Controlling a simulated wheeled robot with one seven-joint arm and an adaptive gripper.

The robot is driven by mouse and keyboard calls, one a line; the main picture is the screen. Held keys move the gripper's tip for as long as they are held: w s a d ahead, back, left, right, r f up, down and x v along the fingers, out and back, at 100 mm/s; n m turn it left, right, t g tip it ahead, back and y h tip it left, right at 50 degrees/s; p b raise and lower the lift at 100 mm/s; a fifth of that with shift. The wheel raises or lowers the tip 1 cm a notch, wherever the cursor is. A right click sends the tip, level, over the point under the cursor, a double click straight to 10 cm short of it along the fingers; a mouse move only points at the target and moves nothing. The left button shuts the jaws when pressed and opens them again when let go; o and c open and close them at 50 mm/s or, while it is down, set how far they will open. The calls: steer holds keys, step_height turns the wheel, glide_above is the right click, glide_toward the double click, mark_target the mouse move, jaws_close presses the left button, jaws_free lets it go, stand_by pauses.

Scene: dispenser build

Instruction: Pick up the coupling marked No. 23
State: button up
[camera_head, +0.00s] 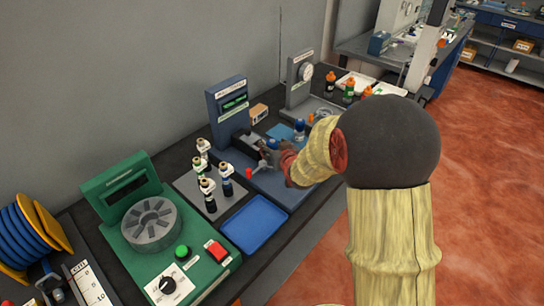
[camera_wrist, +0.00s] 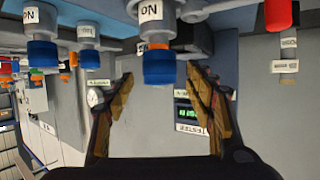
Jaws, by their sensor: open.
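Several blue-ended parts with white labels hang from the top of the wrist view, which appears upside down. One blue-ended part (camera_wrist: 158,66) is at the mouth of my gripper (camera_wrist: 160,73), between the fingertips. Its label shows only a few letters, and no number 23 can be read. Two others, a left one (camera_wrist: 42,53) and a middle one (camera_wrist: 88,58), are off to the left. In the head view my gripper (camera_head: 272,160) is over the blue station, largely hidden by my arm. A blue-topped part (camera_head: 299,126) shows beyond it. My gripper is open and holds nothing.
An empty blue tray (camera_head: 253,224) and a green machine (camera_head: 150,226) are nearer. A blue display unit (camera_head: 229,108) stands behind. A red part (camera_wrist: 278,16) is at right in the wrist view.

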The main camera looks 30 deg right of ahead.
steer(key=shift+x, duration=1.15)
steer(key=c, duration=0.3)
jaws_close()
steer(key=shift+r, duration=0.1)
